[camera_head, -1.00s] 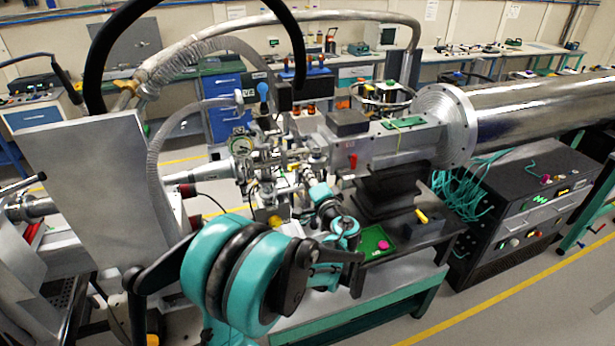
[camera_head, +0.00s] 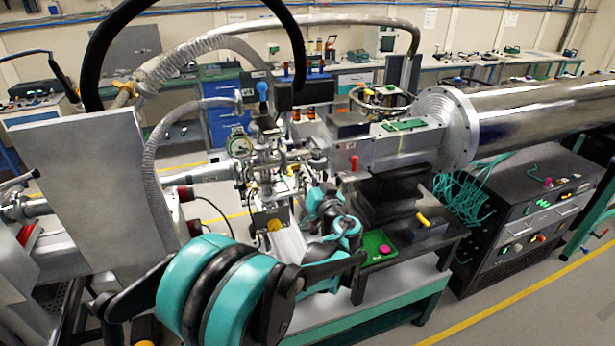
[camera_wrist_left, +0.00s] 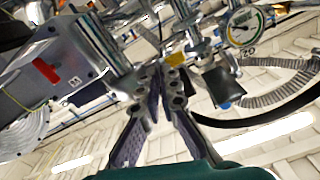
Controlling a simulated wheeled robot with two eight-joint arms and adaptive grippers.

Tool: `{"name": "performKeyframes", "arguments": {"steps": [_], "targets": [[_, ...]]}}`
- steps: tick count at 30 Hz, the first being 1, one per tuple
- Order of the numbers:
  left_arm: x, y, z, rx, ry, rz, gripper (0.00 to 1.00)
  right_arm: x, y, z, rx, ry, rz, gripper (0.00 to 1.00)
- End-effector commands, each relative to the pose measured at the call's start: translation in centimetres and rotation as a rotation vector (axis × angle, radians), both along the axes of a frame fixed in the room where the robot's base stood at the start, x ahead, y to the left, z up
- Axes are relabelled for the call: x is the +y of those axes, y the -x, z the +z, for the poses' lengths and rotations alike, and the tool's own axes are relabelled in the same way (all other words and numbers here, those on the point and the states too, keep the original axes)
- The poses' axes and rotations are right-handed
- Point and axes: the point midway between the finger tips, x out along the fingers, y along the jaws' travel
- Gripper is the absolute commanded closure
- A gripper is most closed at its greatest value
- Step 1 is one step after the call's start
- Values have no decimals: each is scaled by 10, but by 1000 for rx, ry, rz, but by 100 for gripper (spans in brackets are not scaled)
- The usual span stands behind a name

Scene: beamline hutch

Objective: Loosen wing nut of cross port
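The silver cross port fittings (camera_head: 268,160) stand in the middle of the beamline in the head view, below a blue-topped valve and beside a round gauge (camera_head: 240,145). I cannot pick out the wing nut among the small metal parts. My left arm reaches in low, in front of the fittings, and its own links largely hide its gripper there. In the left wrist view the two fingers of my left gripper (camera_wrist_left: 166,76) point up at the metal fittings, tips close together beside a small yellow part (camera_wrist_left: 176,60). Contact is unclear. My right gripper is not in view.
A green tray (camera_head: 376,247) with a pink item lies on the bench right of my arm, near a yellow-handled tool (camera_head: 423,219). A large grey panel (camera_head: 95,190) stands left. A flexible hose (camera_head: 152,170) hangs beside the fittings. A black equipment cabinet (camera_head: 530,220) stands right.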

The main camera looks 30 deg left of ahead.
Motion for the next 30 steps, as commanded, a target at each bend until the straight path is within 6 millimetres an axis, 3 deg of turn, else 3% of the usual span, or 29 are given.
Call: {"name": "performKeyframes", "arguments": {"steps": [12, 28, 30], "targets": [[0, 0, -1, -140, 121, 0, 100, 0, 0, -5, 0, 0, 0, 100], [0, 0, 0, -159, 136, 1, 100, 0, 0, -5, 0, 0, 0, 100], [0, 0, 0, -159, 136, 1, 84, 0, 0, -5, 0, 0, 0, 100]]}}
